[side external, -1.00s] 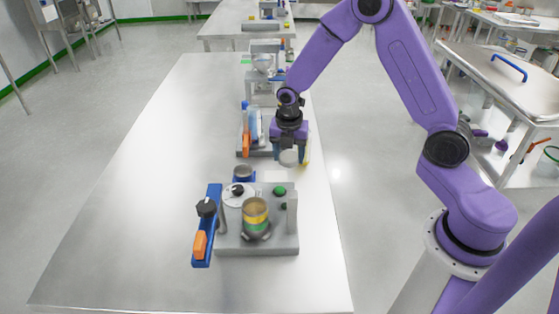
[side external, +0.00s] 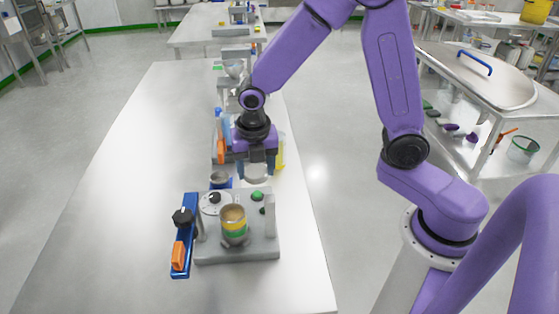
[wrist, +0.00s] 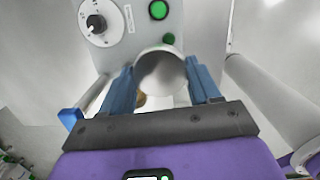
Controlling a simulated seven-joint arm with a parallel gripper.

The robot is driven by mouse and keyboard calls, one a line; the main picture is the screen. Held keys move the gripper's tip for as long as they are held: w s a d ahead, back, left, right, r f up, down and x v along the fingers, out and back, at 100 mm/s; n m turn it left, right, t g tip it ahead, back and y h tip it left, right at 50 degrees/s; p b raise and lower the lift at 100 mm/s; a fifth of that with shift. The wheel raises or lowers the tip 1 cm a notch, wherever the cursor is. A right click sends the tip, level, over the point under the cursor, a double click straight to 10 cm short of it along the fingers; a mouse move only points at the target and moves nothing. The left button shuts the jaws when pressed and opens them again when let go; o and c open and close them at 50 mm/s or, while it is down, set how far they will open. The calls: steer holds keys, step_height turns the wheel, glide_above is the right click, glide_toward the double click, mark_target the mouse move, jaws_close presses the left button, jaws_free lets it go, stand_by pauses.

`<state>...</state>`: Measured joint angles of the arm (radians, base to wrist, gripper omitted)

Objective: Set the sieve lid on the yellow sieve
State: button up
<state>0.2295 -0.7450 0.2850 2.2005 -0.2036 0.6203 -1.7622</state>
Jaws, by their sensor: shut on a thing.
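The yellow sieve (side external: 233,224) stands upright in a stack with a green band on the grey shaker base. Its top is open, with a tan inside. My gripper (side external: 256,172) is shut on a pale grey round piece (wrist: 160,68), which looks like the sieve lid. The blue fingers (wrist: 162,84) grip it from both sides in the wrist view. In the side view my gripper holds it behind and slightly right of the stack, above the base's back edge and apart from the sieve. The wrist view barely shows what lies below it.
The base (side external: 262,248) carries a round dial plate (side external: 215,203), a green button (side external: 257,196) and upright posts beside the stack. A blue bar with an orange block (side external: 178,255) lies at its left. The table's left side is clear.

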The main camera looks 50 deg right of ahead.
steer(key=a+r+n, duration=0.3)
steer(key=a, duration=0.6)
steer(key=shift+s+f, duration=0.2)
steer(key=shift+f, duration=1.1)
steer(key=shift+s+f, duration=0.15)
steer(key=shift+f, duration=1.15)
steer(key=shift+f, duration=0.85)
stand_by(0.4)
steer(key=o, duration=1.3)
steer(key=shift+o, duration=0.2)
step_height(320, 180, up, 8)
stand_by(0.5)
